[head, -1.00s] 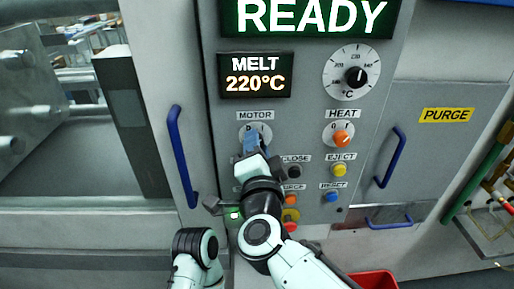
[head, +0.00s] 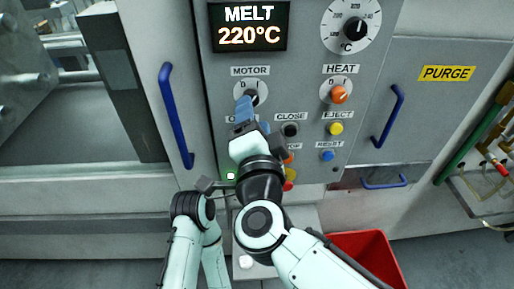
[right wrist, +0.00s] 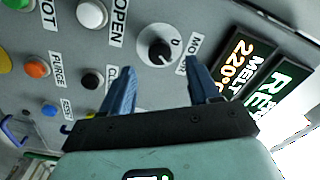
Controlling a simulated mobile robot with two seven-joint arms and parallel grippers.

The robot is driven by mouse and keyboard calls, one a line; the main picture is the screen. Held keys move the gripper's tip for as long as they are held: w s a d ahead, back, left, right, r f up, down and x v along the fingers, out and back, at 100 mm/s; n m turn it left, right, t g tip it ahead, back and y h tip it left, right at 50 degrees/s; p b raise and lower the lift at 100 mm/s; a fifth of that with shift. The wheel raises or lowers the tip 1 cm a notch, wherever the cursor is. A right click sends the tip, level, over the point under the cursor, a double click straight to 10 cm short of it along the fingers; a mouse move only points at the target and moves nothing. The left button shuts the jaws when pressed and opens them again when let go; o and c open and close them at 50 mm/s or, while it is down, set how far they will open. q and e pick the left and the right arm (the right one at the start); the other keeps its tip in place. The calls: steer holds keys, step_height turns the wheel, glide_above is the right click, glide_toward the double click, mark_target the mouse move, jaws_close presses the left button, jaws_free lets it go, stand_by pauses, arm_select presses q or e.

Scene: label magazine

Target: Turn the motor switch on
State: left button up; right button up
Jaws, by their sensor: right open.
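The motor switch is a black knob on a pale round plate under the MOTOR label (head: 250,71). The knob (right wrist: 160,50) shows clearly in the right wrist view, with a 0 mark beside it; I cannot surely read its pointer. My right gripper (head: 252,108) is open and empty, with blue fingers. In the right wrist view the fingers (right wrist: 160,78) point at the panel, one to each side of the knob, with no clear contact. In the head view they partly cover the switch plate. My left arm is low at left; its gripper is mostly hidden.
The heat switch (head: 339,94) is orange, right of the motor switch. Buttons sit close below: black CLOSE (head: 290,130), yellow EJECT (head: 336,128), blue RESET (head: 327,155). Blue handles (head: 175,115) flank the panel. A red bin (head: 372,255) stands below right.

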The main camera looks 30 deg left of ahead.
steer(key=v, duration=0.8)
steer(key=shift+s+b, duration=0.15)
steer(key=shift+b, duration=0.15)
